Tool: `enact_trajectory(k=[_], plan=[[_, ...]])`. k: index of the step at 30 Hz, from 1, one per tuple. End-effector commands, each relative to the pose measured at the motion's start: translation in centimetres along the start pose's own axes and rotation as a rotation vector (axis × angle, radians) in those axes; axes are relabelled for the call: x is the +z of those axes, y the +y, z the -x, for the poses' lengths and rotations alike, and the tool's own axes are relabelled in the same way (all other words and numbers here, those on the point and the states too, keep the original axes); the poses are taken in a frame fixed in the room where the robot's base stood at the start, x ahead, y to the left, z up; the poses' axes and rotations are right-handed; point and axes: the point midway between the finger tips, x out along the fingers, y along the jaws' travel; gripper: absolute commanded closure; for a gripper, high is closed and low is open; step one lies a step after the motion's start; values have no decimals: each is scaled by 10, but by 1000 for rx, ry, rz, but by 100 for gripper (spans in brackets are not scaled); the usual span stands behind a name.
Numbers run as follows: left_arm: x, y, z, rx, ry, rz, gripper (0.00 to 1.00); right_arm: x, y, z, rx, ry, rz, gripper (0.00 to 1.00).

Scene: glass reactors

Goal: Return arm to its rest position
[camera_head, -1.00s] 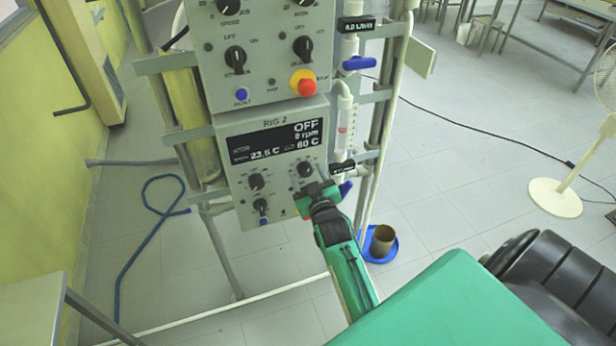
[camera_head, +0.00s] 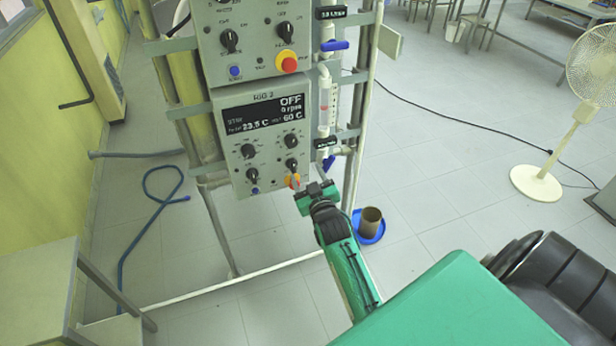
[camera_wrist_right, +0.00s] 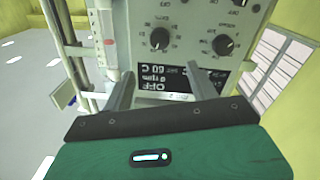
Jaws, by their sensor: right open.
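My right arm (camera_head: 345,262) is green and reaches up from the lower right in the head view. My right gripper (camera_head: 309,176) is open and empty, by the lower right corner of the grey RIG 2 control box (camera_head: 241,165). The right wrist view shows its two fingers (camera_wrist_right: 164,82) apart, with the box's dark display (camera_wrist_right: 165,82) upside down beyond and between them. The display reads OFF, 0 rpm, 23.5 C and 60 C. The lower right knob (camera_head: 291,166) is clear of the fingers. My left gripper is not in view.
A second control box with a red button (camera_head: 289,65) is above. Pipes, a flow tube (camera_head: 325,100) and blue-handled valves (camera_head: 334,45) stand close right of the gripper. A fan (camera_head: 541,180) stands right. Open floor lies between.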

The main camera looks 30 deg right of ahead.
Motion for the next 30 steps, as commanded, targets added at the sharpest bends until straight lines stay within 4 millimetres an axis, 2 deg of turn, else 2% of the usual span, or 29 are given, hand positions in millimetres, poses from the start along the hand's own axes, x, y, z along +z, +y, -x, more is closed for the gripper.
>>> enact_trajectory(k=[9,13,17,20,23,24,26,30], plan=[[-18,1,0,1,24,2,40,0,0,0,0,0,0,41],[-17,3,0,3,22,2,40,1,-1,0,-1,-2,0,41],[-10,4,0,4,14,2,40,25,-14,3,-30,-46,-3,41],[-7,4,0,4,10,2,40,72,-40,12,-84,-133,-8,41],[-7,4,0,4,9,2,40,136,-72,33,-155,-251,-12,41],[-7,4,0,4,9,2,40,162,-84,44,-182,-302,-12,41],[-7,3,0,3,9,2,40,200,-101,64,-222,-377,-11,41],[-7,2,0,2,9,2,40,286,-134,123,-308,-555,-5,41]])
